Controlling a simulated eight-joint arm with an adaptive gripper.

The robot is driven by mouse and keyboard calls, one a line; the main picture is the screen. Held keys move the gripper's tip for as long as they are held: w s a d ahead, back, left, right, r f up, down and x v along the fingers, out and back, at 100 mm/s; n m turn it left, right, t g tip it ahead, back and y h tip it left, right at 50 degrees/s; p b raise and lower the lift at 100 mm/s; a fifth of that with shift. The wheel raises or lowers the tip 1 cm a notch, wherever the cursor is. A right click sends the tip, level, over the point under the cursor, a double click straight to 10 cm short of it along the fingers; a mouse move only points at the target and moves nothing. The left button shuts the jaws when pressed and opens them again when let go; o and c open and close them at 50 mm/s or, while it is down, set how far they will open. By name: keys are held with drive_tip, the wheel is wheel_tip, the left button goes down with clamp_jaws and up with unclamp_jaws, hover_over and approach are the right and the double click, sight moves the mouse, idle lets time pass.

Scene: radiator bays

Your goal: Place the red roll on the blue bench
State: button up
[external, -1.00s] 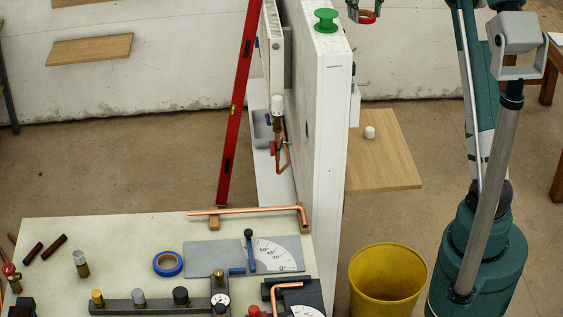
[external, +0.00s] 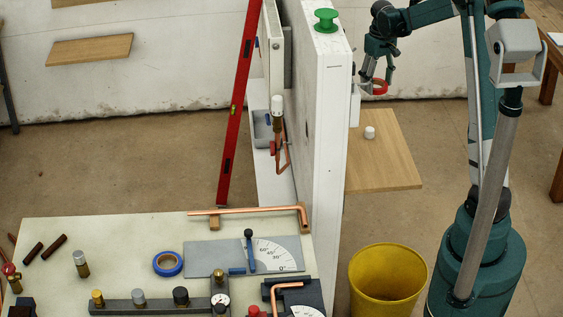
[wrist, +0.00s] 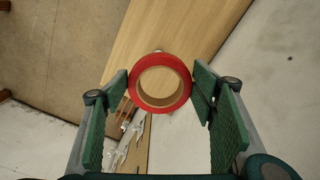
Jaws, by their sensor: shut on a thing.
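The red roll (external: 381,87) is a ring with a tan core. It hangs in my gripper (external: 374,85), in the air right of the white partition wall in the external view. In the wrist view the red roll (wrist: 160,58) sits between the two green finger pads of my gripper (wrist: 160,84), near their tips, with its open hole facing the camera. I cannot make out a blue bench in either view. The near bench (external: 120,235) has a pale top.
The tall white partition wall (external: 331,180) stands close left of my gripper, with a green spool (external: 326,20) on top. A wooden board (external: 395,170) with a small white piece (external: 369,132) lies below. A yellow bucket (external: 388,280) stands on the floor.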

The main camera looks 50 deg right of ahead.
drive_tip(key=n+b, duration=0.2)
hover_over(381, 166)
wheel_tip(381, 166, down, 13)
drive_tip(key=shift+f, duration=2.8)
drive_tip(key=shift+f+b, duration=0.15)
drive_tip(key=shift+b, duration=0.15)
drive_tip(key=shift+f, duration=1.95)
drive_tip(key=shift+f+b, duration=0.1)
drive_tip(key=shift+b, duration=0.3)
drive_tip(key=o, duration=0.5)
drive_tip(key=shift+c, duration=0.2)
drive_tip(key=o, duration=0.4)
